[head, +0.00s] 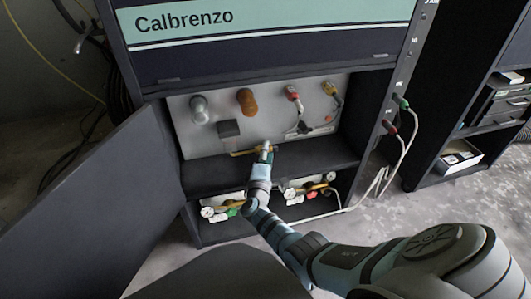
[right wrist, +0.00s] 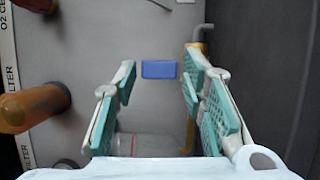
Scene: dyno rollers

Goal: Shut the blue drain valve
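The blue valve handle (right wrist: 158,69) shows in the right wrist view as a small flat blue rectangle, ahead of my right gripper (right wrist: 160,61) and between the lines of its two fingers. The fingers are spread wide, with a gap on each side of the handle, and hold nothing. How far the handle lies beyond the tips I cannot tell. In the head view my right gripper (head: 266,152) is inside the cabinet, beside a brass pipe (head: 242,153), and the blue handle cannot be made out. My left gripper is not in view.
Amber (right wrist: 28,108) and clear bowls hang on the grey panel (head: 215,140). Red and yellow fittings (head: 292,94) are on its right. A dark shelf (head: 215,177) lies below, with gauges (head: 208,212) underneath. The open cabinet door (head: 95,205) stands at left.

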